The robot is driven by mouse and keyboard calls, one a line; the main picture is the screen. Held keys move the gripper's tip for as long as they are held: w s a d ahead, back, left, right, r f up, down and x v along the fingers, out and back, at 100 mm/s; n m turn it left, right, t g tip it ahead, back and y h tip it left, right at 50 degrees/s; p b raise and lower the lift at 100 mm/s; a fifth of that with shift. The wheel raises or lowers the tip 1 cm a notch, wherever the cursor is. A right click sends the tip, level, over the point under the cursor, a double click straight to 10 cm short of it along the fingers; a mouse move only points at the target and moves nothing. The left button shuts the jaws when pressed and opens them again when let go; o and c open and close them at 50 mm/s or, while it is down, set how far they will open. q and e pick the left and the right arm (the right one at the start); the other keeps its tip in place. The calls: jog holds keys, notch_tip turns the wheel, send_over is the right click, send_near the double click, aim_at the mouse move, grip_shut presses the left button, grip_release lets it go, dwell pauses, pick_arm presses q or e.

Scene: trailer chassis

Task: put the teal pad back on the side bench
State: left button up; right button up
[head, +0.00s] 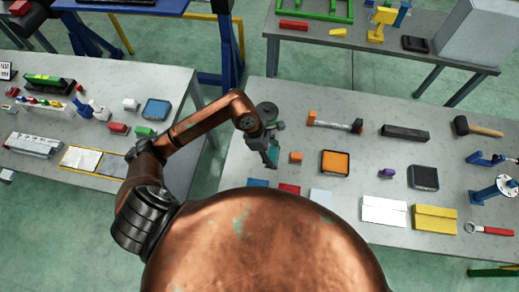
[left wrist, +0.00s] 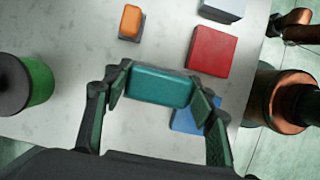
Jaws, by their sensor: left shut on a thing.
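My left gripper (head: 272,153) is over the left end of the near right bench (head: 232,165), tilted down. In the left wrist view its two fingers (left wrist: 162,92) are shut on the teal pad (left wrist: 160,86), one finger at each end. In the head view the pad (head: 273,157) shows only as a small teal patch between the fingers. The pad appears held above the bench top, though the exact gap is hard to tell. My right gripper is in neither view.
A blue block (left wrist: 187,118), a red block (left wrist: 212,50) and an orange block (left wrist: 131,21) lie close by. A green can with a dark top (left wrist: 28,84) stands left in the wrist view. The left bench (head: 185,92) holds a blue tray (head: 156,109); an aisle separates the benches.

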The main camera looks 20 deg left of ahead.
pick_arm(q)
jog(key=w+a+f, duration=0.1)
jog(key=a+f, duration=0.1)
jog(key=w+a+f+p, duration=0.1)
jog(key=w+a+f, duration=0.1)
jog(key=a+f, duration=0.1)
jog(key=w+a+f+p, duration=0.1)
jog(key=w+a+f, duration=0.1)
jog(key=shift+a+f, duration=0.4)
notch_tip(320, 180, down, 2)
jog(key=shift+f+p, duration=0.1)
jog(key=shift+p, duration=0.6)
jog(key=shift+f, duration=0.45)
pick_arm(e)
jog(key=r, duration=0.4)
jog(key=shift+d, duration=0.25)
pick_arm(q)
jog(key=shift+f, duration=0.1)
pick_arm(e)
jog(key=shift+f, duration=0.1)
pick_arm(q)
jog(key=o, duration=1.2)
